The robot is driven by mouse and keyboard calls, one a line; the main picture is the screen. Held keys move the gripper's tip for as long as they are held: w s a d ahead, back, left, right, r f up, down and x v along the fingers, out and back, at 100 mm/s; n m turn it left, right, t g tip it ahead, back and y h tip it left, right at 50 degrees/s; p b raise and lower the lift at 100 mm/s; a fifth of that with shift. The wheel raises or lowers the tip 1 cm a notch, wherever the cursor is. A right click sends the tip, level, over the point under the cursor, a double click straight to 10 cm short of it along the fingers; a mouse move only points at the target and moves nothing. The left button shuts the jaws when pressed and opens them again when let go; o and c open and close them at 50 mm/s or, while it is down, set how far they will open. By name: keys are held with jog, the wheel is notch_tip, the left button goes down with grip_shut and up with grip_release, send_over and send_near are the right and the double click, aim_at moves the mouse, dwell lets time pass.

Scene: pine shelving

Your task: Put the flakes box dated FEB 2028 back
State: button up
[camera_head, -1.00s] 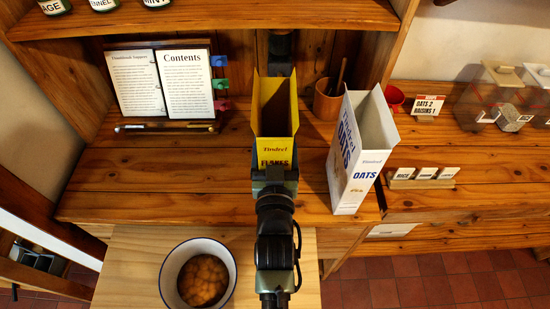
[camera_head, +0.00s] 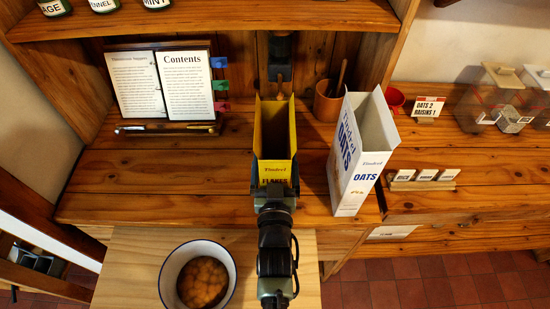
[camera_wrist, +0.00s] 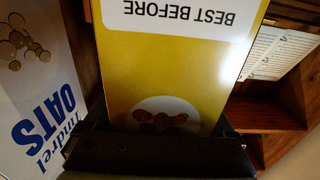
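The yellow Tindrel flakes box (camera_head: 275,174), open at the top, is upright in my gripper (camera_head: 275,188), in front of the shelf. In the wrist view the same flakes box (camera_wrist: 175,70) fills the middle, between my gripper's dark fingers (camera_wrist: 158,130). Its white label reads "BEST BEFORE", upside down; the date is out of view. My gripper appears shut on the box's lower part. Whether the box's base touches the wooden counter (camera_head: 190,180) is hidden by my arm.
A white oats box (camera_head: 358,165) stands close on the right. A bowl (camera_head: 232,262) of round food is at front left. An open book (camera_head: 160,85) and a pen are back left, a wooden pot (camera_head: 327,102) behind. Label cards (camera_head: 425,176) and clear bins are right.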

jog(key=shift+o, duration=0.5)
jog(key=shift+r, duration=0.15)
jog(key=s+b, duration=0.1)
jog(key=s, duration=1.1)
jog(key=shift+r, duration=0.1)
